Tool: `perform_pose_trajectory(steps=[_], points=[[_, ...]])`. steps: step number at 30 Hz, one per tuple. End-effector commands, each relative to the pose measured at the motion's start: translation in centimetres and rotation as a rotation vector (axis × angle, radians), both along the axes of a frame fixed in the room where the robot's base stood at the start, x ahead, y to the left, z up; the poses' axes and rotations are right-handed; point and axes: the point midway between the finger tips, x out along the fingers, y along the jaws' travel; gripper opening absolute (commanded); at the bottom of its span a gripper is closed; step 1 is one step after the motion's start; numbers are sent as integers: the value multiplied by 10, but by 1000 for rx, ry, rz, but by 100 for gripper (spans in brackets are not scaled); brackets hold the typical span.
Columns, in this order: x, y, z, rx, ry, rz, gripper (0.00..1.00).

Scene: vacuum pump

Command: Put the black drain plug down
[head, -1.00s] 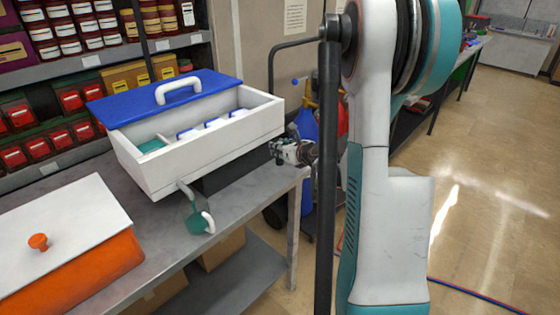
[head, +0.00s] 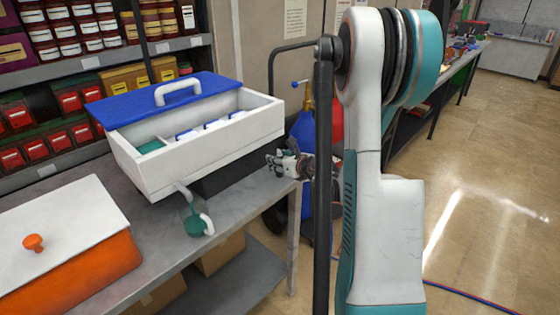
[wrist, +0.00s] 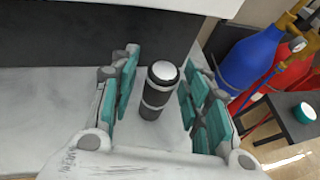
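The black drain plug (wrist: 158,92), a short black cylinder with silver bands and a pale round top, shows in the wrist view between my fingers. It appears to stand upright on the grey bench top (wrist: 35,108). My gripper (wrist: 157,100) is open, with teal pads on both sides of the plug and a visible gap on the left; the right pads are close to it. In the head view my gripper (head: 272,160) is small, at the bench's right end beside the white pump box (head: 205,155). The plug cannot be made out there.
The white box has a blue lid (head: 165,98) and stands on a dark base. An orange box (head: 75,270) is at front left. Blue (wrist: 250,60) and red cylinders stand beyond the bench's right end.

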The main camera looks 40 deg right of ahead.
Motion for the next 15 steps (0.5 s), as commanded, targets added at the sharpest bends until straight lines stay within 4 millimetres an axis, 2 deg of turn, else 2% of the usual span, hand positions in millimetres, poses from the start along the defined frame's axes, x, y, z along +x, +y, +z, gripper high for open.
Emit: perform_pose_trajectory(steps=[6, 11, 15], points=[[0, 0, 4, 0, 0, 0, 43], [-23, 4, 14, 0, -1, -3, 43], [-51, 8, 26, 0, 0, -3, 43]])
